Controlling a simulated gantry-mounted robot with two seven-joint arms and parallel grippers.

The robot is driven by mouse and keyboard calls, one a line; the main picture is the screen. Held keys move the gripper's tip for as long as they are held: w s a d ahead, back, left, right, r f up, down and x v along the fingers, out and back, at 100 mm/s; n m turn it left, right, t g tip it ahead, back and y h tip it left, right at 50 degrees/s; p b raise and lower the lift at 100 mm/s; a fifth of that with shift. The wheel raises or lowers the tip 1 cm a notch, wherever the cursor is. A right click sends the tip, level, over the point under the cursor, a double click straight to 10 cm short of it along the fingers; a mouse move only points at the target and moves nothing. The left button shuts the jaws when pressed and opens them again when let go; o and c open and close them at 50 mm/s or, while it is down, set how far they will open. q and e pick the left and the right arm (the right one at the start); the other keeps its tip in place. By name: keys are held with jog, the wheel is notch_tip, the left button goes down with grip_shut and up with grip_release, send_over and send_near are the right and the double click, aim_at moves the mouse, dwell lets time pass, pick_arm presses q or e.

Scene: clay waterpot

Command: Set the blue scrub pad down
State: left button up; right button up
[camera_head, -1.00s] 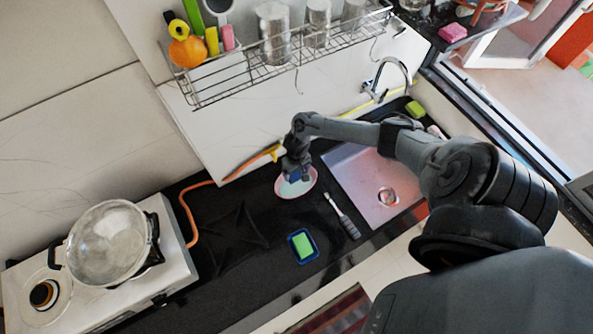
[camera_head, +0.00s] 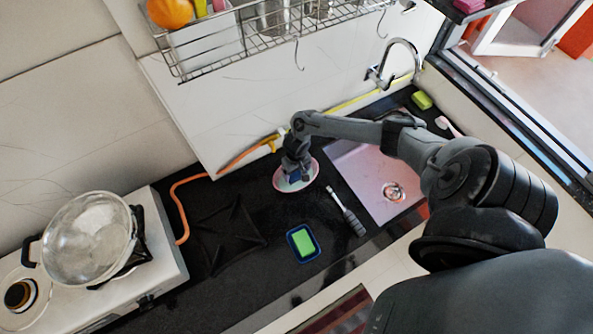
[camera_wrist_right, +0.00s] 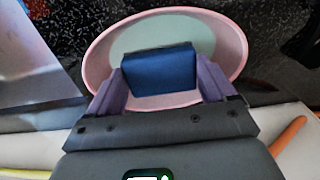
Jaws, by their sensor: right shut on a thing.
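The blue scrub pad (camera_wrist_right: 160,70) is between the two purple fingers of my right gripper (camera_wrist_right: 160,85) in the right wrist view. It is over a pink-rimmed oval dish (camera_wrist_right: 100,47) with a pale green inside. Whether the pad touches the dish I cannot tell. In the head view my right gripper (camera_head: 293,175) points down over the same dish (camera_head: 311,178), left of the sink. The pad (camera_head: 294,176) shows there only as a small blue patch, mostly hidden by the gripper. My left gripper is not in view.
A blue tray (camera_head: 290,246) with a green sponge (camera_head: 303,241) lies on the black counter (camera_head: 265,205). A brush (camera_head: 346,211) lies between dish and sink (camera_head: 368,170). A glass-lidded pan (camera_head: 88,238) stands on the stove at left. An orange hose (camera_head: 181,205) runs along the wall.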

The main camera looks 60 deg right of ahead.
aim_at(297, 172)
jog(key=o, duration=0.8)
jog(key=shift+r+p, duration=0.55)
jog(key=shift+p, duration=0.15)
notch_tip(297, 172, up, 6)
jog(key=p, duration=0.7)
jog(key=shift+f, duration=0.1)
